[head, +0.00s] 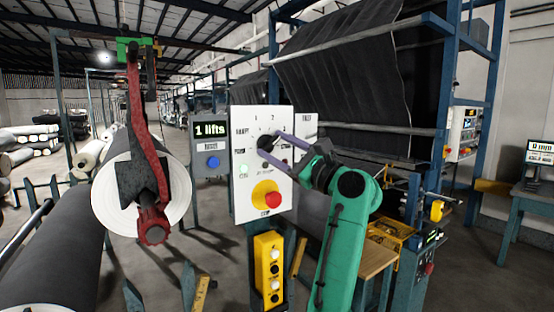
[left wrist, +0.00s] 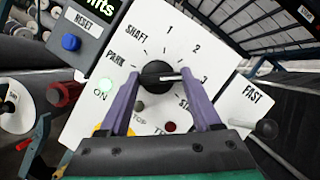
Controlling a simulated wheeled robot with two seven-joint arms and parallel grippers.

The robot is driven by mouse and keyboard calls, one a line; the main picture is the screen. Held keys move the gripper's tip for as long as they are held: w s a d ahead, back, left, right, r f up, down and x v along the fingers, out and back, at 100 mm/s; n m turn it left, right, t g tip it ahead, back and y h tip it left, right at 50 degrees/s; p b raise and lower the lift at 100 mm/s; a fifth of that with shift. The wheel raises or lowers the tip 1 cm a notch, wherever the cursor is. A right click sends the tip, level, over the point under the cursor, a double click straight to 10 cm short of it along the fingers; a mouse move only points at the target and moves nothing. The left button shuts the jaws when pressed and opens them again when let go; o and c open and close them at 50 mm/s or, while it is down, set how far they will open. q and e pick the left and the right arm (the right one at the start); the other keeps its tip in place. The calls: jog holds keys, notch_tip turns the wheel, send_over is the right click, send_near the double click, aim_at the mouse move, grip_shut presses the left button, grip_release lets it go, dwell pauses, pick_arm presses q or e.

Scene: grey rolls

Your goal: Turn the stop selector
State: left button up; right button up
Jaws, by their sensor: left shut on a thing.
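The selector is a round black knob (left wrist: 158,75) with a white pointer mark, on a white control panel (head: 242,190). In the left wrist view its mark points right, towards the number 3. Labels PARK, SHAFT, 1, 2 and 3 stand around it; one at lower right starting with S is partly hidden by a finger. The knob also shows in the head view (head: 265,142). My left gripper (left wrist: 160,76) has its purple fingers on either side of the knob and is shut on it; it also shows in the head view (head: 272,145). My right gripper is out of view.
Below the knob are a lit green lamp (left wrist: 103,134) and a red mushroom button (head: 272,199) on yellow. A grey box with a blue button (head: 213,162) and a "1 lifts" display stands left. A yellow button box (head: 268,262) hangs below.

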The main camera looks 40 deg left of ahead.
pick_arm(q)
jog(key=shift+m+t+b, duration=0.5)
jog(key=shift+m, duration=0.6)
jog(key=shift+y, duration=0.3)
jog(key=o, duration=1.4)
